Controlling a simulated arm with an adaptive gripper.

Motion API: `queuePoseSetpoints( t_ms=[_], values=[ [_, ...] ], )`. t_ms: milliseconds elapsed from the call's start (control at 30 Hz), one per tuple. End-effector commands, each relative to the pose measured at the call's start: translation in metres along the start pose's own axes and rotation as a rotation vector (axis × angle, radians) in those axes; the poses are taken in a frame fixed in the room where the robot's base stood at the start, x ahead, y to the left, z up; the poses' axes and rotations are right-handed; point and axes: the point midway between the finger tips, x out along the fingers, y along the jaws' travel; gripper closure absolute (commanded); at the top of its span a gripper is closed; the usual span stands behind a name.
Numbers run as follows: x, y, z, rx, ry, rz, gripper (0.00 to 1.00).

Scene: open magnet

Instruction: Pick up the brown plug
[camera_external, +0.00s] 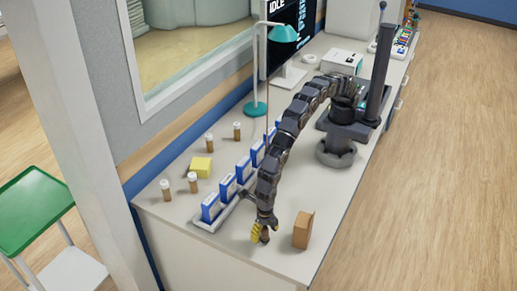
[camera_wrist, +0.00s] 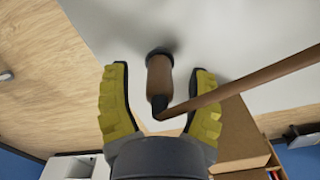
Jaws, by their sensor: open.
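The brown plug (camera_wrist: 159,74) shows in the wrist view as a short brown cylinder with a dark cap at its far end and a dark tip at its near end. A thin brown rod or cord runs from near that tip to the right edge. My gripper (camera_wrist: 161,85) is open, with its yellow ridged fingers on either side of the plug and visible gaps between. In the external view my gripper (camera_external: 260,233) is low over the front end of the white counter. The plug (camera_external: 265,237) is partly hidden by the fingers there.
A brown box (camera_external: 303,230) stands close to the right of my gripper. A rack of blue-and-white boxes (camera_external: 211,207) lies to the left. Several small brown bottles and a yellow block (camera_external: 201,167) stand farther left. The counter's front edge is near.

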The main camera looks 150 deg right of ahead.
Motion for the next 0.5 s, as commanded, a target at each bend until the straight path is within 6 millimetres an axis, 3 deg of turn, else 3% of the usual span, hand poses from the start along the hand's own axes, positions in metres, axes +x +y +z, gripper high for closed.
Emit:
queuePoseSetpoints(
  t_ms=[167,267,300,500],
  values=[
    [-0.0006,0.0004,-0.0004,0.0,0.001,0.001,0.43],
    [-0.0007,0.0004,-0.0004,0.0,0.001,0.001,0.81],
    [-0.0008,0.0004,-0.0004,0.0,0.001,0.001,0.98],
    [-0.0004,0.0,-0.0004,0.0,0.0,0.0,1.0]
  ],
)
